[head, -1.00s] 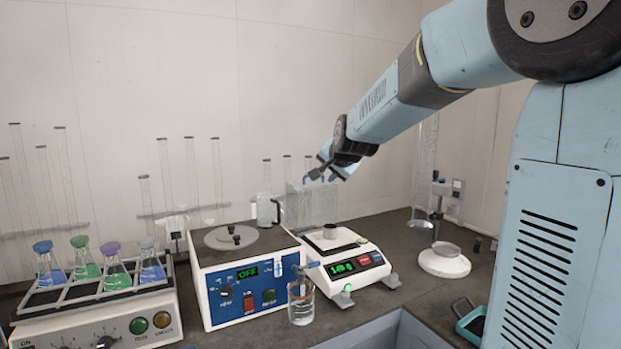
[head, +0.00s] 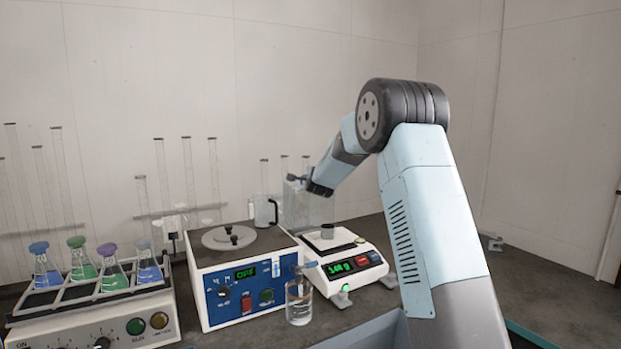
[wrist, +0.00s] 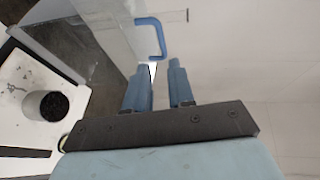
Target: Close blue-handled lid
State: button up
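The blue handle (wrist: 162,40) sits on a clear lid panel (wrist: 110,22) in the wrist view. In the head view, the clear lid (head: 297,208) stands raised behind the balance (head: 345,262). My gripper (wrist: 160,66) has its two blue fingers apart with a gap between them and nothing held. The handle lies just beyond the fingertips, nearest the left finger; I cannot tell whether they touch. In the head view my gripper (head: 298,180) is at the lid's top edge, and the handle cannot be made out from the fingers there.
A flask shaker (head: 95,315) stands far left.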

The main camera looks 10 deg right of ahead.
jog(key=w, duration=0.4)
jog(key=w+f, duration=0.1)
jog(key=w, duration=0.4)
jog(key=w+d+f, duration=0.1)
jog(key=w, duration=0.3)
jog(key=shift+w+f, duration=0.15)
jog(key=shift+c, duration=0.4)
grip_shut()
jog(key=shift+f, duration=0.1)
